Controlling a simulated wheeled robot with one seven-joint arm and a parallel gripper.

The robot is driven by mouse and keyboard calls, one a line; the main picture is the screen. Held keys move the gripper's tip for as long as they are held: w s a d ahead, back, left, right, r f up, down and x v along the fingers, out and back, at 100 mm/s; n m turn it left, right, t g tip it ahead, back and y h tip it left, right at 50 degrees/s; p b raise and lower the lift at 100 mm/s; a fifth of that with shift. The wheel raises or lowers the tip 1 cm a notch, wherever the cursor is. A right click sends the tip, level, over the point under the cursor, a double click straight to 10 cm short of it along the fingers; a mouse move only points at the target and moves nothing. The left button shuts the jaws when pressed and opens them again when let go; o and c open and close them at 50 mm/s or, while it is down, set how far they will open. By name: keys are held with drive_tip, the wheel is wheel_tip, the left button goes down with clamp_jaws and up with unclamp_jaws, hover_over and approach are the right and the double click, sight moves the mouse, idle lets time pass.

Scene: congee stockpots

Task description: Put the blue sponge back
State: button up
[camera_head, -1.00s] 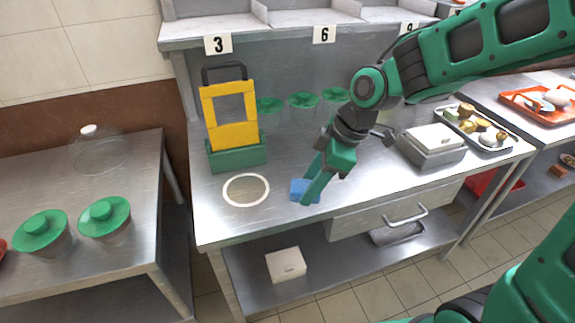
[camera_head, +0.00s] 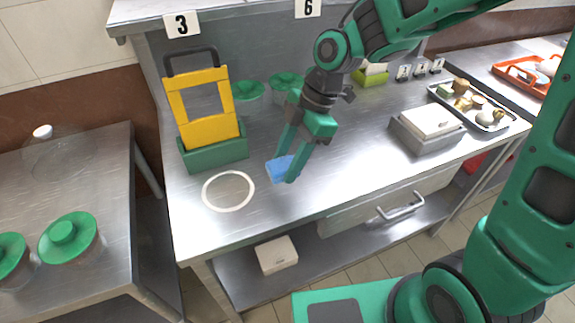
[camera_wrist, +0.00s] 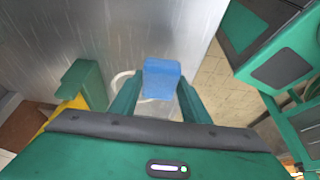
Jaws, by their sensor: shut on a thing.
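The blue sponge (camera_head: 279,169) is between the fingertips of my gripper (camera_head: 287,168), over the steel table just right of a white ring (camera_head: 229,191). In the wrist view the sponge (camera_wrist: 162,78) sits between both green fingers of my gripper (camera_wrist: 160,98), which are shut on it. The white ring (camera_wrist: 122,77) is partly hidden behind the sponge and a finger there. I cannot tell how far the sponge is above the table.
A yellow frame in a green base (camera_head: 212,152) stands behind the ring. Green-lidded pots (camera_head: 287,84) are at the back. A grey box with a white top (camera_head: 428,127) and a food tray (camera_head: 470,106) stand right. The table's middle is clear.

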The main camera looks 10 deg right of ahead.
sight(288, 156)
drive_tip(key=w, duration=0.1)
drive_tip(key=w+f, duration=0.2)
drive_tip(key=shift+w+d+f, duration=0.2)
drive_tip(key=shift+w+d, duration=0.1)
drive_tip(key=shift+w, duration=0.1)
drive_tip(key=shift+f, duration=2)
drive_tip(key=shift+f, duration=0.15)
drive_tip(key=o, duration=1)
drive_tip(key=v, duration=1.2)
